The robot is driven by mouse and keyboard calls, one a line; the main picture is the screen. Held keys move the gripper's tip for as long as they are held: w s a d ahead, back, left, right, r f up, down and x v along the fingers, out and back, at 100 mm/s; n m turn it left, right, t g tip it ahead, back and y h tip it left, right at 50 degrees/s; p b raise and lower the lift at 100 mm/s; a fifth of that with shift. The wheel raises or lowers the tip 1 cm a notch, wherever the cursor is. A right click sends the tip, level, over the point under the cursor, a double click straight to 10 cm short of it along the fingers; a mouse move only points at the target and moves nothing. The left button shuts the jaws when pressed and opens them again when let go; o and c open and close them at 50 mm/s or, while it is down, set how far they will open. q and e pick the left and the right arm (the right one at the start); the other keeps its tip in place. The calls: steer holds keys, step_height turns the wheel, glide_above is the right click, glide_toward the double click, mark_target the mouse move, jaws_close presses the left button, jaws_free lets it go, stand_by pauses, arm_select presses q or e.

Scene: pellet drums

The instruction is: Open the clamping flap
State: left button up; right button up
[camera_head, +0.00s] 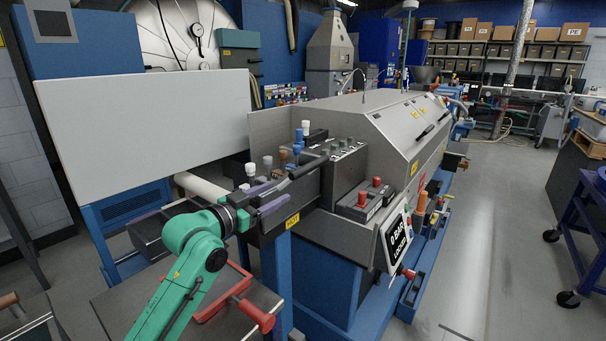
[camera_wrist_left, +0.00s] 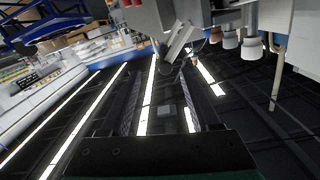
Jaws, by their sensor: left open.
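My left gripper (camera_head: 279,193) reaches in from the lower left on a green arm, its two purple-tinted fingers apart. Its jaws are empty and point at the dark clamp block (camera_head: 308,190) with a yellow HOT label at the machine's front end. A black handle bar (camera_head: 309,167) lies along the top of this block, just beyond the fingertips. Which part is the clamping flap I cannot tell for sure. In the left wrist view the open fingers (camera_wrist_left: 168,80) frame empty space, with a tilted grey part (camera_wrist_left: 178,45) ahead of them. My right gripper does not show.
White-capped knobs (camera_wrist_left: 252,46) stand close on the right in the left wrist view. A large pale panel (camera_head: 150,115) stands behind the arm.

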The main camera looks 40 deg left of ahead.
mark_target(306, 170)
arm_select(q)
steer(key=shift+t, duration=0.3)
steer(key=w+p, duration=0.1)
steer(key=w, duration=0.1)
steer(key=w+r+p, duration=0.1)
steer(key=w, duration=0.2)
steer(key=w+a+r+p, duration=0.1)
steer(key=w, duration=0.1)
steer(key=shift+w+r, duration=0.25)
steer(key=w, duration=0.2)
steer(key=w+a+p, duration=0.1)
steer(key=w, duration=0.1)
steer(key=w+f+p, duration=0.1)
steer(key=w, duration=0.2)
steer(key=shift+a, duration=0.15)
steer(key=shift+f, duration=0.1)
steer(key=c, duration=0.9)
jaws_close()
